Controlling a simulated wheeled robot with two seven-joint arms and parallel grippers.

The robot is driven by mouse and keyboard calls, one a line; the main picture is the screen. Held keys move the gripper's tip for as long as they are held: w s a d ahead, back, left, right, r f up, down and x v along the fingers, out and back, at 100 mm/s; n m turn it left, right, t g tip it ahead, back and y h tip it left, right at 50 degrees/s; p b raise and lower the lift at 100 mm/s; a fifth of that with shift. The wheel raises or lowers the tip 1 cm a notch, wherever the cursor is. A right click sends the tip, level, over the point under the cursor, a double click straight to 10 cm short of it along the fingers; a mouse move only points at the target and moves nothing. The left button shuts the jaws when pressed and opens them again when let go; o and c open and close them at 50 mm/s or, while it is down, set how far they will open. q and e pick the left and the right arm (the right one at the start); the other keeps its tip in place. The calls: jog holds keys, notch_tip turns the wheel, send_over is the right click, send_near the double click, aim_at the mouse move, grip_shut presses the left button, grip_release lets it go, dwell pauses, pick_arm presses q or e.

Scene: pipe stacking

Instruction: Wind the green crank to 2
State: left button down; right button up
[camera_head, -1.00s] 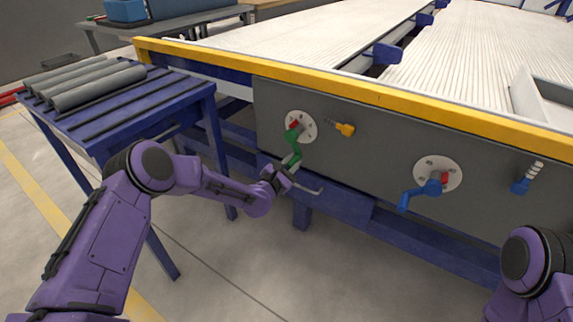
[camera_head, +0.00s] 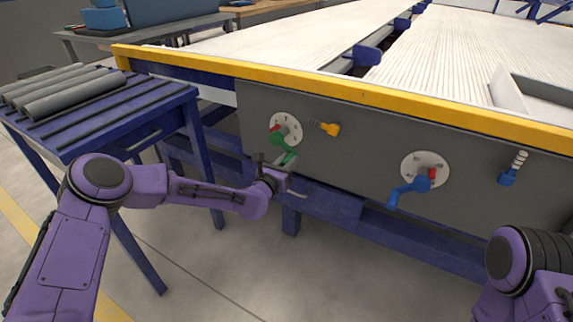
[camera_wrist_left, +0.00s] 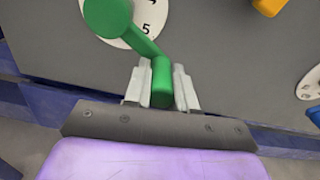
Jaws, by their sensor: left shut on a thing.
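The green crank (camera_head: 281,143) sits on a white numbered dial (camera_head: 291,127) on the grey panel. A red mark shows at the dial's left. The crank's arm points down and to the right. My left gripper (camera_head: 280,168) is shut on the crank's handle. In the left wrist view, the green handle (camera_wrist_left: 162,88) stands between the two fingers of my left gripper (camera_wrist_left: 162,90). The numeral 5 shows on the dial (camera_wrist_left: 150,20) there, and the rest is largely cut off or covered. My right gripper is out of view; only part of my right arm shows at the lower right.
A blue crank (camera_head: 409,187) on its own dial (camera_head: 436,164) is to the right. A blue-ended spring part (camera_head: 508,178) is at far right. Grey pipes (camera_head: 72,97) lie on a blue rack (camera_head: 141,118) at left.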

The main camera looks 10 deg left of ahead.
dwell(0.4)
pick_arm(q)
jog(key=c, duration=0.9)
grip_release()
jog(key=shift+s, duration=0.1)
jog(key=p+v, duration=0.2)
jog(key=v, duration=0.8)
jog(key=shift+s+a, duration=0.1)
jog(key=shift+s, duration=0.05)
